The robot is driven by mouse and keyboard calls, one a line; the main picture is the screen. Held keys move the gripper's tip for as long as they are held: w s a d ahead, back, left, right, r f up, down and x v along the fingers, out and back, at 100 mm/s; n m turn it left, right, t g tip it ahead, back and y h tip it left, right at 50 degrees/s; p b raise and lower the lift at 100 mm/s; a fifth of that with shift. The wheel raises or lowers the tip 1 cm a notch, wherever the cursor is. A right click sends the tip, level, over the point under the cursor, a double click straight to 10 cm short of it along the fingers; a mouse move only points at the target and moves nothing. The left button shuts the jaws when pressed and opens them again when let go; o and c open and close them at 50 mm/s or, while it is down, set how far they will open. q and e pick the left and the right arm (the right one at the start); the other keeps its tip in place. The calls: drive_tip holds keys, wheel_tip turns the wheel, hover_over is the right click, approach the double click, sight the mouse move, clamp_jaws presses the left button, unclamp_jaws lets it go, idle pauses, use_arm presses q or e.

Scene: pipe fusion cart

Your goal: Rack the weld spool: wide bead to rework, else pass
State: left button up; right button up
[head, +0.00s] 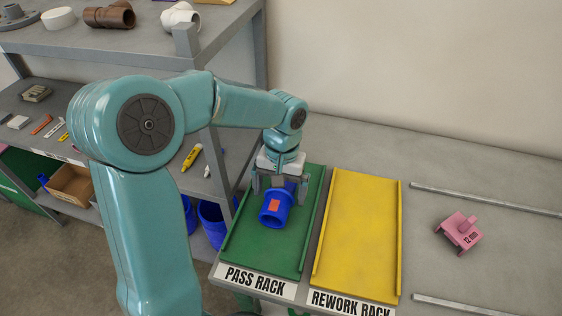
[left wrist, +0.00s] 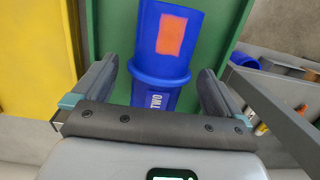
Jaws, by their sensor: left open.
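The blue weld spool (head: 273,212) lies on the green pass rack (head: 290,258), with an orange-red patch on its side. In the left wrist view the spool (left wrist: 158,62) shows a raised ring around its middle and the white word "TWO". My left gripper (head: 280,184) is open at the spool's far end. Its fingers stand either side of the spool, with gaps showing in the left wrist view. The yellow rework rack (head: 360,230) is empty, to the right of the pass rack. My right gripper is not in view.
A pink block-like device (head: 459,233) sits between two metal rails (head: 485,199) on the grey bench at right. A grey shelf unit (head: 150,48) with pipe fittings stands at left. Blue bins (head: 213,222) are below it.

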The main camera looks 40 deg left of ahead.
use_arm(q)
wheel_tip(320, 180, up, 14)
drive_tip(key=w+p, duration=0.1)
drive_tip(key=shift+w+a+r, duration=0.15)
drive_tip(key=shift+w+a, duration=0.1)
drive_tip(key=shift+a, duration=0.1)
drive_tip(key=shift+s, duration=0.15)
